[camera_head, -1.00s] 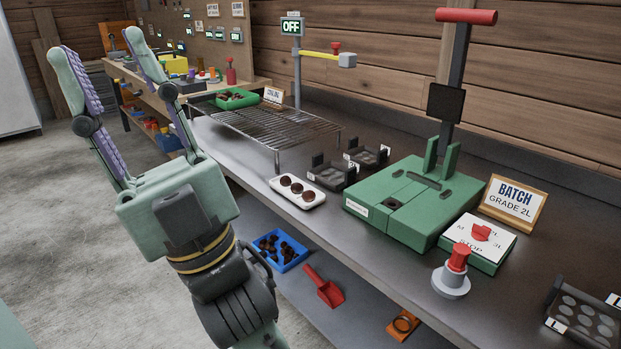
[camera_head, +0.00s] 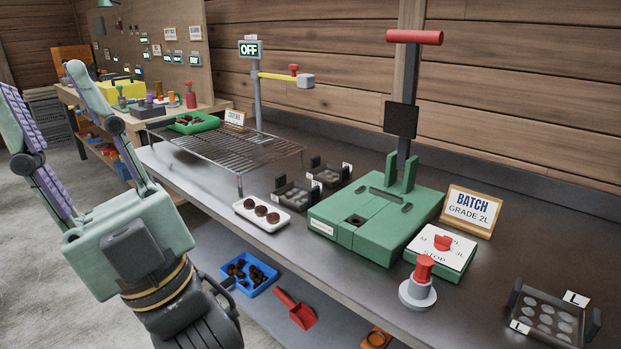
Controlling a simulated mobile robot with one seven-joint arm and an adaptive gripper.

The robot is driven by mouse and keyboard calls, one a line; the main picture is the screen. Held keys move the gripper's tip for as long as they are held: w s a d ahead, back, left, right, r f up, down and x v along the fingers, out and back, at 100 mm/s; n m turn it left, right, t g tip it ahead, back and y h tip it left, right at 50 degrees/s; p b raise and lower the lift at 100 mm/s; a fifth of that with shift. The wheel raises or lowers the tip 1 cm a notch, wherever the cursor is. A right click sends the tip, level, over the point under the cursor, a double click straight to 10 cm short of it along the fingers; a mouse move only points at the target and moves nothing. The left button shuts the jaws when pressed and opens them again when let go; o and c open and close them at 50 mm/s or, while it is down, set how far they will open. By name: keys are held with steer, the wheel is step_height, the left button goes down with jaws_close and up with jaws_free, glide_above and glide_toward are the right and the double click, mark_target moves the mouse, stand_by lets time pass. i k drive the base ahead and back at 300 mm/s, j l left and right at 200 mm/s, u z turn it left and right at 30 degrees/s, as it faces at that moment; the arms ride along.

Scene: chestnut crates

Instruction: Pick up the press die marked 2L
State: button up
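Three dark press dies with white label tags stand on the dark bench. One die (camera_head: 295,194) and another die (camera_head: 328,176) sit close together, left of the green press (camera_head: 375,212); their tags are too small to read. A third die (camera_head: 546,315), with several round grey cavities, lies at the bench's right front. Its two tags show an "L"; no digit is readable. My gripper (camera_head: 42,84) is open and empty, fingers pointing up, at the far left beside the bench and well away from all the dies.
The press has a tall red-handled lever (camera_head: 414,37). A red knob (camera_head: 424,270), a dial box (camera_head: 440,255) and a "BATCH GRADE 2L" sign (camera_head: 470,210) stand between press and right die. A white tray (camera_head: 262,215) and wire rack (camera_head: 230,145) are left. A lower shelf holds a blue bin (camera_head: 249,275).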

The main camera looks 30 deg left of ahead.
mark_target(332, 176)
steer(key=i+j+z, duration=0.2)
steer(key=j, duration=0.6)
steer(key=k+j+z, duration=0.15)
steer(key=j, duration=0.6)
steer(key=j+z, duration=0.2)
steer(key=j, duration=0.6)
steer(key=j+z, duration=0.2)
steer(key=j, duration=0.6)
steer(key=k+j+z, duration=0.15)
steer(key=j, duration=0.6)
steer(key=j+z, duration=0.1)
steer(key=j, duration=0.35)
steer(key=i+j, duration=0.15)
steer(key=i, duration=0.3)
